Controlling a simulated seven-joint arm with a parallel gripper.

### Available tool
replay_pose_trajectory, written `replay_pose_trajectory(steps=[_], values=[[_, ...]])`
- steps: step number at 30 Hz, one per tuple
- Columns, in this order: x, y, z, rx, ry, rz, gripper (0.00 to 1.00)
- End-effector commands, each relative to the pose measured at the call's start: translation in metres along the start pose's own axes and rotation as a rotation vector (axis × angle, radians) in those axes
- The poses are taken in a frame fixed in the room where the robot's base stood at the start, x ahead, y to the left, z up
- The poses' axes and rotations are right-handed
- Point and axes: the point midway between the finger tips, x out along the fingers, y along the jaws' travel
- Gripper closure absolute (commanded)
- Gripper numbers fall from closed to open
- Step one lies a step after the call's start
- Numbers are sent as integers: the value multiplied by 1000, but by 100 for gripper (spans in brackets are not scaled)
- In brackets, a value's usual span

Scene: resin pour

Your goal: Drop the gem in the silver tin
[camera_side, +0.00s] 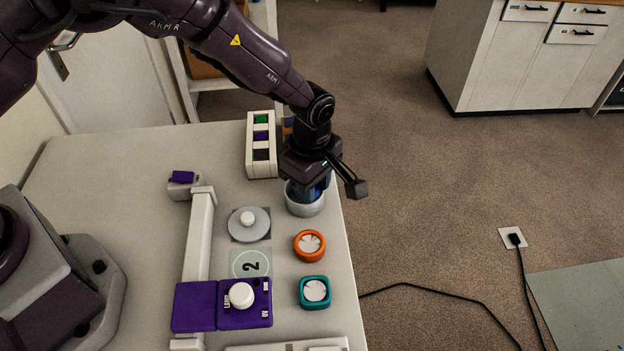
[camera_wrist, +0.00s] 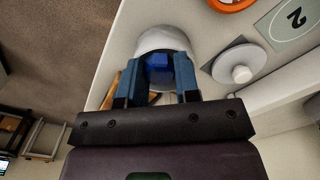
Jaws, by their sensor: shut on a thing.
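The silver tin (camera_side: 305,209) stands near the table's right edge, and in the wrist view its pale wall (camera_wrist: 163,36) shows beyond the fingertips. My gripper (camera_wrist: 158,80) points down at the tin, its blue fingers shut on a bright blue gem (camera_wrist: 158,62). In the side view my gripper (camera_side: 316,186) is over the tin's mouth, its fingertips at or just inside the rim. The gem cannot be made out in the side view. The tin's inside is mostly hidden by the gripper.
Behind the tin stands a white rack (camera_side: 252,170) with coloured blocks. A grey round lid (camera_side: 248,224) lies left of the tin. An orange tin (camera_side: 310,245) and a teal tin (camera_side: 315,292) stand nearer the camera. A purple device (camera_side: 222,305) sits front left.

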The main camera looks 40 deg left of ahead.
Motion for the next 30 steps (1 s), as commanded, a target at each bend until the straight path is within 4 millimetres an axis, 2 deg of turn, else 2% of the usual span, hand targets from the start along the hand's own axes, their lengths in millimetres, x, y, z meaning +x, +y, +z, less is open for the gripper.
replay_pose_trajectory(steps=[1,4,5,12,16,20,30], values=[[0,0,0,0,0,0,66],[0,0,0,0,0,0,43],[0,0,0,0,0,0,40],[-1,0,0,0,0,0,40],[-8,0,0,0,0,2,40],[-30,1,0,-1,-2,5,40],[-103,0,0,1,-1,3,40]])
